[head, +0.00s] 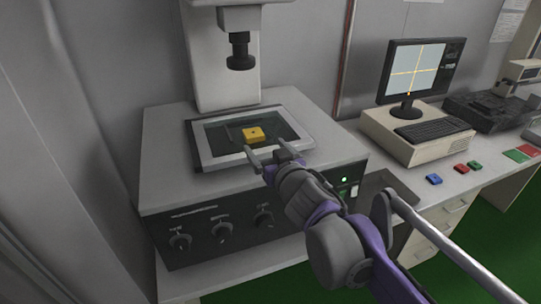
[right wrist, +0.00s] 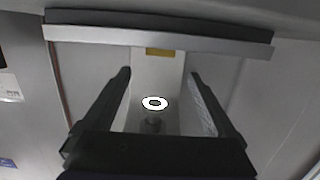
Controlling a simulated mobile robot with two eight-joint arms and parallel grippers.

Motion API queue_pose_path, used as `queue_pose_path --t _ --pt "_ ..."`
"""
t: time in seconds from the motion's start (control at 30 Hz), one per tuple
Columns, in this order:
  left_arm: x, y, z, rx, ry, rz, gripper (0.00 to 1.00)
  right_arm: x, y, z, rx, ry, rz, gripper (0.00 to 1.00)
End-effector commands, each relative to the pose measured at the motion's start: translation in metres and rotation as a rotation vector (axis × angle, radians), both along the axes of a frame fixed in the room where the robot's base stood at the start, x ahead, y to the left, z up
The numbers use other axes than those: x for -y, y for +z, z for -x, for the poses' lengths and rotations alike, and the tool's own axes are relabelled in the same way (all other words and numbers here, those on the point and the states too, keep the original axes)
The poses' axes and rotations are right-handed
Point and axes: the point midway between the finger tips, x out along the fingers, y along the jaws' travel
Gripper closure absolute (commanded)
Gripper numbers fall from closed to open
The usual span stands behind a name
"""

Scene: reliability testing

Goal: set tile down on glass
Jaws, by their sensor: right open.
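The yellow tile (head: 254,134) lies on the dark glass (head: 281,126) of the framed stage, near its middle. In the right wrist view a yellow strip of the tile (right wrist: 160,52) shows just past the stage's pale edge. My right gripper (head: 262,148) is open, its fingers at the near side of the stage frame, pointing toward the tile. The tile is apart from the fingers, and the gap between them is empty in the right wrist view (right wrist: 158,75). My left gripper is not in view.
The microscope's dark lens (head: 240,52) hangs above the stage, and its white ring (right wrist: 155,103) shows in the right wrist view. The pale stage frame (head: 207,163) surrounds the glass. To the right are a monitor (head: 417,70), keyboard (head: 433,131) and a blue tile (head: 433,179).

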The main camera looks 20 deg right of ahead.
Motion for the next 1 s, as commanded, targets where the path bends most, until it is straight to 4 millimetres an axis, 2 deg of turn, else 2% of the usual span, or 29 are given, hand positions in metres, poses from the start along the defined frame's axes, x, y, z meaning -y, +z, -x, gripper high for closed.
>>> queue_pose_path --t 0.03,0.2,0.47,0.57,0.67,0.77,0.8,0.9,1.0 --pt "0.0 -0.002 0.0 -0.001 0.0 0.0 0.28 0.0 0.0 0.008 0.0 0.0 -0.001 0.08" --pt "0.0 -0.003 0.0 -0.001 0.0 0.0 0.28 0.001 0.003 0.023 0.0 -0.001 0.001 0.08" --pt "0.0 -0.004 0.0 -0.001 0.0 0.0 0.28 0.001 0.004 0.027 0.0 -0.001 0.0 0.08" --pt "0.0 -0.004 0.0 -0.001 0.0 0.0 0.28 0.006 -0.004 0.032 -0.018 -0.025 0.003 0.08" --pt "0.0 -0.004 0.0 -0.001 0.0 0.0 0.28 0.024 -0.038 0.052 -0.102 -0.11 0.017 0.08" --pt "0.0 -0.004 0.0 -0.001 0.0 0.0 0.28 0.043 -0.103 0.096 -0.284 -0.209 0.033 0.08" --pt "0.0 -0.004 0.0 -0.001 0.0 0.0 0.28 0.047 -0.133 0.117 -0.374 -0.23 0.036 0.08" --pt "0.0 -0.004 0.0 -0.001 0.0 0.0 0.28 0.043 -0.2 0.173 -0.599 -0.227 0.039 0.08" --pt "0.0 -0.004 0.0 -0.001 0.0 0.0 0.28 0.029 -0.251 0.224 -0.787 -0.167 0.033 0.08"
